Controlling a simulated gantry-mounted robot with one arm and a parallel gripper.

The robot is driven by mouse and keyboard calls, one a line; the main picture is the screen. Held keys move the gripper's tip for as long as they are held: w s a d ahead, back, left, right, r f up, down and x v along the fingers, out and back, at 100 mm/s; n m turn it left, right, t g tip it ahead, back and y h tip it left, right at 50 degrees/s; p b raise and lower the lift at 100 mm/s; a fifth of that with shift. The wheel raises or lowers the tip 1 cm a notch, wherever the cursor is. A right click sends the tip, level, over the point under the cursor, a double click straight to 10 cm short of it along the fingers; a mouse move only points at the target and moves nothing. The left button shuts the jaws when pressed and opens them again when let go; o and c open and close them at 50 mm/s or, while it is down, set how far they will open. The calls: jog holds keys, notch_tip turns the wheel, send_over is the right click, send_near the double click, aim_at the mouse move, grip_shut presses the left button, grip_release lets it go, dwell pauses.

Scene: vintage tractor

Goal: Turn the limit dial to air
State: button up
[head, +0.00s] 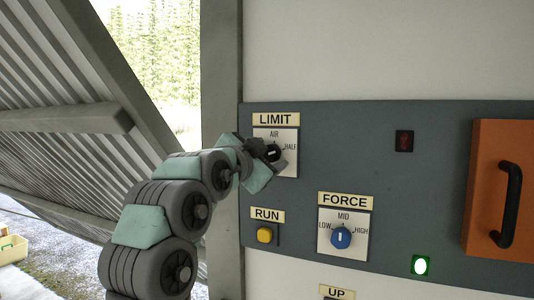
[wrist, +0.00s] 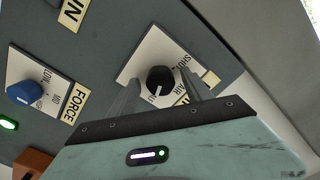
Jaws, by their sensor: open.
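The limit dial is a black round knob on a white plate under the LIMIT sign; it shows in the wrist view (wrist: 160,79) and, partly covered by my gripper, in the head view (head: 272,152). AIR is printed above it and HALF to its right in the head view. Its white mark appears to point toward HALF. My gripper (wrist: 164,88) is open, with one finger on each side of the knob. Gaps show between the fingers and the knob in the wrist view, so contact is not visible. In the head view my gripper reaches the dial from the lower left.
A blue FORCE dial (head: 341,237), a yellow RUN button (head: 264,235), a lit green lamp (head: 420,266) and a dark red switch or lamp (head: 404,141) sit on the grey panel. An orange door with a black handle (head: 509,205) is at right. A grey post stands left.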

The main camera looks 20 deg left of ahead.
grip_shut()
dwell(0.5)
jog(key=shift+b, duration=0.35)
jog(key=n+b, duration=0.3)
jog(key=shift+f, duration=0.2)
jog(key=n+b, duration=0.2)
jog(key=b, duration=0.1)
jog(key=shift+d+n, duration=0.1)
jog(key=shift+n, duration=0.3)
jog(key=n+b, duration=0.1)
jog(key=n, duration=0.2)
jog(key=shift+r+n+b, duration=0.15)
jog(key=shift+n+b, duration=0.15)
jog(key=shift+r+n, duration=0.1)
jog(key=shift+n, duration=2.2)
